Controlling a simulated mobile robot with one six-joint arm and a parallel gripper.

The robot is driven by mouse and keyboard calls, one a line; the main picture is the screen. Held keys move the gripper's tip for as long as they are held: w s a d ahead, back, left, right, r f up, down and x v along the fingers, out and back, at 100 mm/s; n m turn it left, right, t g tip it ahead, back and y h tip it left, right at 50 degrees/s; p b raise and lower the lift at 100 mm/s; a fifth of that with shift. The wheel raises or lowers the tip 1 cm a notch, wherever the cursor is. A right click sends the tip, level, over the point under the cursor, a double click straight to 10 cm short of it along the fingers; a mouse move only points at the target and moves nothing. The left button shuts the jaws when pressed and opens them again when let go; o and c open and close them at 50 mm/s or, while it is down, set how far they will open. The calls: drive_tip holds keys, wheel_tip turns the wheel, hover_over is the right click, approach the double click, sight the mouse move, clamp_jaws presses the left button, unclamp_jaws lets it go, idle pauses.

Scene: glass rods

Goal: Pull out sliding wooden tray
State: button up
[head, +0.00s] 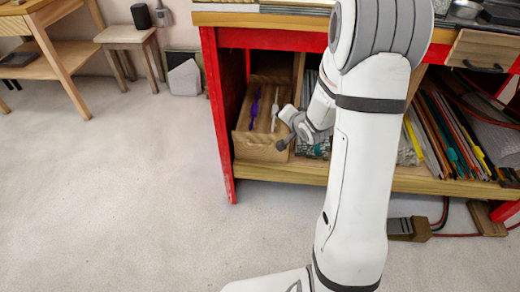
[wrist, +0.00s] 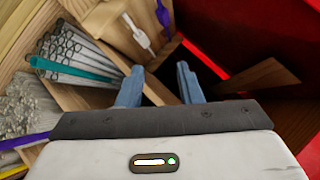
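The wooden tray (head: 262,148) sits in the lower left bay of the red-framed bench, with a purple item (head: 254,108) and a white item (head: 275,110) in it. My gripper (head: 284,143) is at the tray's front right corner. In the wrist view my gripper (wrist: 158,84) has its two blue-grey fingers apart, with wood showing between and beyond them. The tray (wrist: 108,22) shows at the top there, with the white item (wrist: 138,34) and purple item (wrist: 163,16). I cannot tell whether the fingers touch the tray.
Glass rods (wrist: 68,52) lie in a compartment beside the tray, including a teal one (wrist: 60,68). Coloured sheets (head: 440,130) stand in the bay at right. A red post (head: 218,120) bounds the tray's left. The floor (head: 130,190) in front is clear.

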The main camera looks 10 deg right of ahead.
wheel_tip(320, 180, down, 19)
drive_tip(key=a+m+t+y+b, duration=0.2)
drive_tip(key=m+t+y+b, duration=0.1)
drive_tip(key=m+y+b, duration=0.4)
drive_tip(key=w+a+f+n+h+b, duration=0.1)
drive_tip(key=w+a+b, duration=0.2)
drive_tip(key=w, duration=0.4)
drive_tip(key=shift+w+a+f+n+b, duration=0.15)
drive_tip(key=shift+a+n+b, duration=0.25)
drive_tip(key=shift+a, duration=0.05)
drive_tip(key=shift+c, duration=0.5)
clamp_jaws()
